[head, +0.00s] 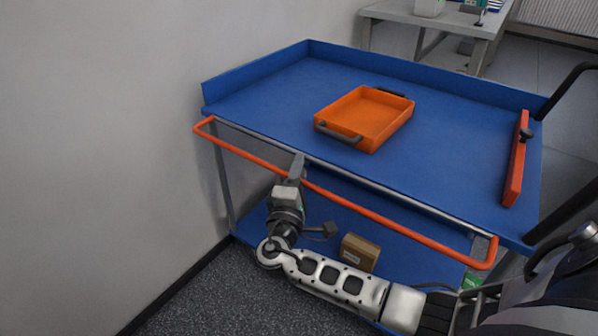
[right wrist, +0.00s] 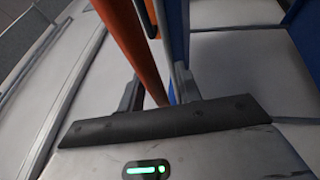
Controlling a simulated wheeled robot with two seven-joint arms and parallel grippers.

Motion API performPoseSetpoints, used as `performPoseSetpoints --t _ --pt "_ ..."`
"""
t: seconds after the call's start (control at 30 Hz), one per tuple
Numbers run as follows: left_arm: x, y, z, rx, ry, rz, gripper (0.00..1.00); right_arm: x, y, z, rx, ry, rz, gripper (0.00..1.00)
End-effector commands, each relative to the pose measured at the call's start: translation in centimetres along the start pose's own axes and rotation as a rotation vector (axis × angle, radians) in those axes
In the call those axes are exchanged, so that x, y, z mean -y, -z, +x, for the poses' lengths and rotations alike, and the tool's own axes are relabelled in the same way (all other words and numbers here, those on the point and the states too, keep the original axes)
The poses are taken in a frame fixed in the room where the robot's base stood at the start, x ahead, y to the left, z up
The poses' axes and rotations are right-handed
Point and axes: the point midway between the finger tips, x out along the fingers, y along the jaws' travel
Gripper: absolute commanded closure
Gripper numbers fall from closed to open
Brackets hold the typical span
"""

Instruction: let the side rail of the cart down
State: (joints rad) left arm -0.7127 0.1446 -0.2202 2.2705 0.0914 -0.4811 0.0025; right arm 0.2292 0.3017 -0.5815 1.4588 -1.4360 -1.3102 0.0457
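The side rail (head: 402,231) is a long orange bar along the near side of the blue cart (head: 262,82). It sits outside and slightly below the deck edge, its bent ends meeting the cart near a thin grey bar (head: 360,180). My right gripper (head: 298,168) is at the rail, left of its middle. In the right wrist view the orange rail (right wrist: 132,45) passes between the two fingers of the gripper (right wrist: 158,88), with a gap beside the right finger. The fingers hide part of the rail in the head view. My left gripper is not in view.
An orange tray (head: 352,132) with dark handles stands on the deck. An orange-red bar (head: 516,160) is at the deck's right end. A cardboard box (head: 360,252) lies on the lower shelf. A wall (head: 90,150) is close on the left.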

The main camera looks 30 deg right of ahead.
Motion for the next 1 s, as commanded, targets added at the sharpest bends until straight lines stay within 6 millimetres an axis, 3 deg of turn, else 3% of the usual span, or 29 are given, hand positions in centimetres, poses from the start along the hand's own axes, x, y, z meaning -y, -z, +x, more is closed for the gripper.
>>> performPoseSetpoints --t 0.07,0.2,0.23,0.57,0.77,0.93,0.97,1.0 --pt "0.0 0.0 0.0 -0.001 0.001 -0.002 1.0 0.0 0.0 0.0 0.0 0.0 0.0 0.66" --pt "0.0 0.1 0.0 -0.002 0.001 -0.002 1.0 0.0 0.0 0.0 0.0 0.0 0.0 0.99" --pt "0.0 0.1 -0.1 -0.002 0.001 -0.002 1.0 0.0 0.0 0.0 0.0 0.0 0.0 1.0" --pt "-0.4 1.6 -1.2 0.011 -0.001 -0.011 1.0 -1.3 -0.2 0.2 0.003 0.123 0.053 1.0" --pt "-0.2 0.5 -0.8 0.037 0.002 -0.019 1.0 -1.1 -0.2 0.3 0.001 0.164 0.068 1.0" --pt "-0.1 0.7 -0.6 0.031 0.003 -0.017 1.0 -1.1 -0.2 0.3 0.001 0.162 0.068 1.0" --pt "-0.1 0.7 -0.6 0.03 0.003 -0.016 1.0 -1.1 -0.2 0.3 0.001 0.162 0.068 0.82" --pt "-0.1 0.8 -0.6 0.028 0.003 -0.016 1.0 -1.1 -0.1 0.3 0.001 0.162 0.068 0.71"
